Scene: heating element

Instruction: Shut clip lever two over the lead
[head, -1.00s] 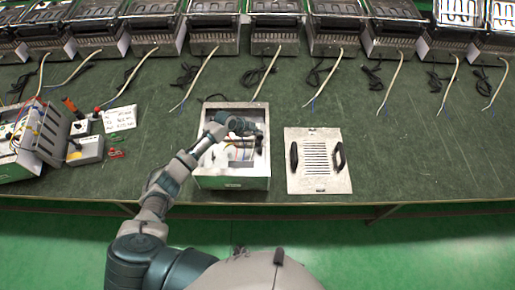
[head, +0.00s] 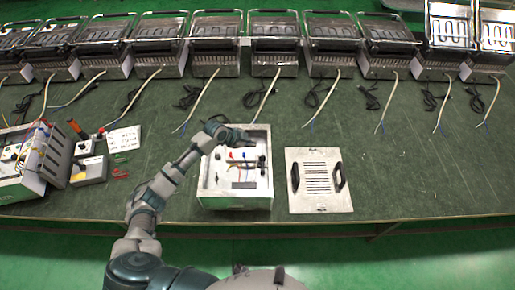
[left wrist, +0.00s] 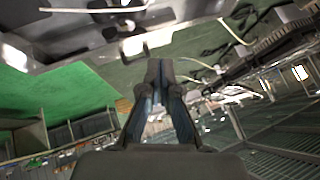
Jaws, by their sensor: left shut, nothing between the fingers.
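The open white box (head: 206,189) stands on the green bench, with its top facing up. Inside it are small red and yellow wire ends or clips (head: 238,160) and dark parts (head: 261,165). They are too small to tell which is lever two or whether it is up or down. In the left wrist view the closed fingertips (left wrist: 157,68) show apart from the box (left wrist: 75,45), part of which fills the upper left. My right gripper is not in view.
A vented cover plate (head: 318,200) with two black handles lies right of the box. A tester case (head: 40,165) and a grey block (head: 88,171) stand at left. Several heaters (head: 274,45) with trailing leads line the back.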

